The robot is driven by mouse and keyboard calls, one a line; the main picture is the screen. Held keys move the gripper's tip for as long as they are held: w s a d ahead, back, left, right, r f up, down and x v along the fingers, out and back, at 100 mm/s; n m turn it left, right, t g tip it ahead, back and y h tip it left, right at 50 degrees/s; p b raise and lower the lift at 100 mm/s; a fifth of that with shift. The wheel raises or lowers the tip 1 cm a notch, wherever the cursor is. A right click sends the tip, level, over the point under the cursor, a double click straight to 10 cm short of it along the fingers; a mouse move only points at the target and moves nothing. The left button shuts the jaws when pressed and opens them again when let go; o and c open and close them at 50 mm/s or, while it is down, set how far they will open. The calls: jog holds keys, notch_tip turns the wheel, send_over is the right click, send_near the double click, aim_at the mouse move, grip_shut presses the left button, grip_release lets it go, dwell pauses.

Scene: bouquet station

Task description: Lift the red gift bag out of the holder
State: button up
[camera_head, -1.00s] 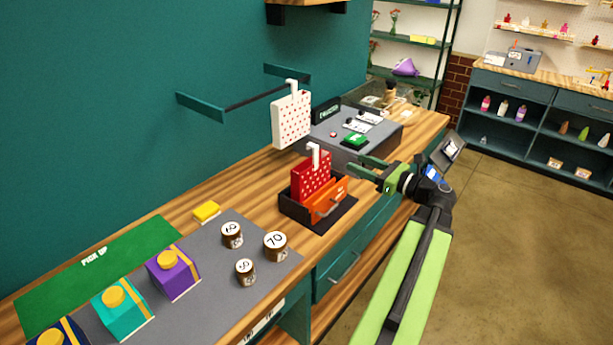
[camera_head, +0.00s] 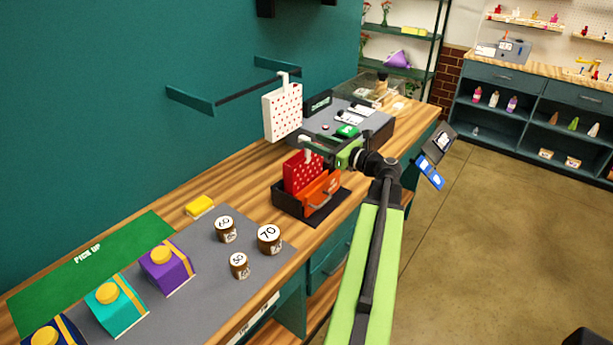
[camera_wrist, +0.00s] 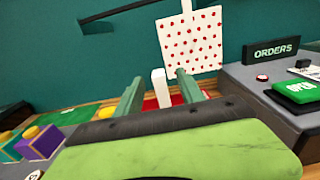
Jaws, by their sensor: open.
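The red gift bag (camera_head: 298,177) with white dots stands in the black holder (camera_head: 318,216) on the wooden counter, with an orange bag (camera_head: 322,190) in front of it. Its white handle (camera_head: 306,146) sticks up. My gripper (camera_head: 312,146) is open at the height of this handle. In the wrist view the white handle (camera_wrist: 160,88) stands between my two green fingers (camera_wrist: 157,95), with no finger visibly closed on it. Only a little of the red bag (camera_wrist: 152,104) shows there; the rest is hidden behind my gripper.
A white bag with red dots (camera_head: 283,112) hangs from the wall rail (camera_head: 250,92) just behind. A grey unit with an orders sign (camera_wrist: 275,49) stands to the right. Several weights (camera_head: 269,238) and gift boxes (camera_head: 165,266) sit to the left.

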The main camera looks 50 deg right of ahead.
aim_at(305, 137)
jog(key=w, duration=0.5)
jog(key=shift+a+f, duration=0.2)
jog(key=shift+a, duration=0.15)
jog(key=shift+s, duration=0.1)
grip_shut()
dwell(0.8)
